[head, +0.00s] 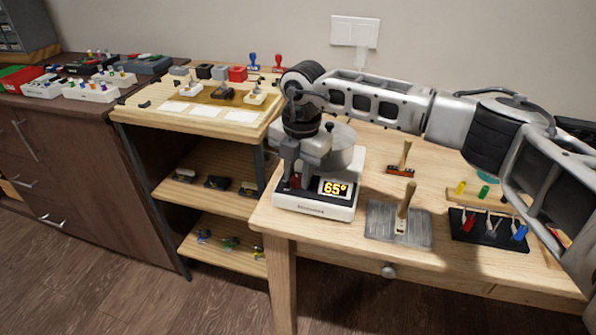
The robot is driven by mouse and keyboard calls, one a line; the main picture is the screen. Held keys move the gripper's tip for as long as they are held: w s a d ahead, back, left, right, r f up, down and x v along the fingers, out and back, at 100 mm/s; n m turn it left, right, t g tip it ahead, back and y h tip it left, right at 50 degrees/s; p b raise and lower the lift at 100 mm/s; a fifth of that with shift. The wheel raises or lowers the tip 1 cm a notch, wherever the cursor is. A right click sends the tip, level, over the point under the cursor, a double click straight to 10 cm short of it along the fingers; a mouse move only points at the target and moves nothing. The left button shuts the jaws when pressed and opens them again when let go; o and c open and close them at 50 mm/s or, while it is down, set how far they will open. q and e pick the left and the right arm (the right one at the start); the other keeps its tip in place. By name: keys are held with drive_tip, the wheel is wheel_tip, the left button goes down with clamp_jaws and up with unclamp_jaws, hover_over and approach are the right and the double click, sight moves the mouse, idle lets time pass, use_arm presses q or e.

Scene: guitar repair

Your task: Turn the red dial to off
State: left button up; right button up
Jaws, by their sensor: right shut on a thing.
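A white heating device (315,206) stands at the left front corner of the light wooden table (270,218). A grey metal pot (343,150) sits on top of it. Its lit display (335,189) reads 65°. The red dial (295,182) is on the front panel, left of the display, and mostly hidden by my fingers. My right gripper (291,180) points down from above and is shut on the red dial. The dial's pointing direction cannot be made out. My left gripper is not in view.
A grey plate (376,234) with a wooden-handled tool (405,207) and a brush (401,168) lie right of the device. A black rack (463,234) with coloured tools is further right. A wooden shelf unit (135,117) stands left of the table.

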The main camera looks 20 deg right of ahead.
drive_tip(key=n, duration=0.3)
drive_tip(key=shift+n, duration=0.3)
drive_tip(key=n, duration=0.3)
drive_tip(key=shift+n, duration=0.3)
drive_tip(key=n, duration=0.3)
drive_tip(key=shift+w+n+b, duration=0.1)
drive_tip(key=shift+n+b, duration=0.2)
drive_tip(key=shift+b, duration=0.05)
drive_tip(key=n, duration=0.3)
drive_tip(key=shift+n+g, duration=0.3)
drive_tip(key=n, duration=0.5)
drive_tip(key=shift+b, duration=0.4)
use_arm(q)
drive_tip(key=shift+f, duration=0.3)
use_arm(e)
drive_tip(key=shift+w+r+n, duration=0.1)
drive_tip(key=shift+n, duration=2)
drive_tip(key=o, duration=1)
